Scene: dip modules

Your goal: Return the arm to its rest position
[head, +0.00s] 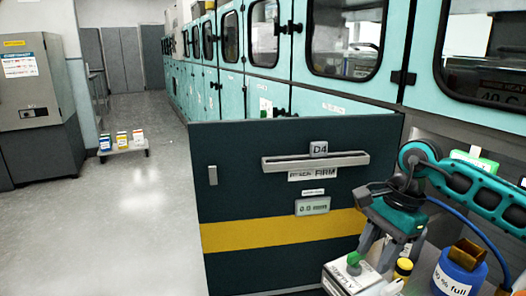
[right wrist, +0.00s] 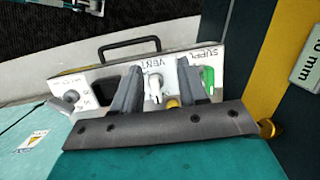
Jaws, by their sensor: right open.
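My right arm (head: 470,190) comes in from the right edge of the head view, with its teal links bent. My right gripper (head: 372,255) points down over a white valve module (head: 345,278) at the bottom right. In the right wrist view the two grey fingers (right wrist: 160,80) stand apart. A white lever (right wrist: 155,88) by the "VENT" label shows between them; I cannot tell whether they touch it. A green knob (right wrist: 208,78) by the "SUPPLY" label is just right of the fingers. My left gripper is not in view.
A dark drawer front (head: 240,170) marked D4, with a yellow band, stands left of the arm. A blue container (head: 455,278) and a yellow-capped bottle (head: 403,268) stand close to the gripper. Teal cabinets (head: 285,85) line the back. The floor at left is mostly clear.

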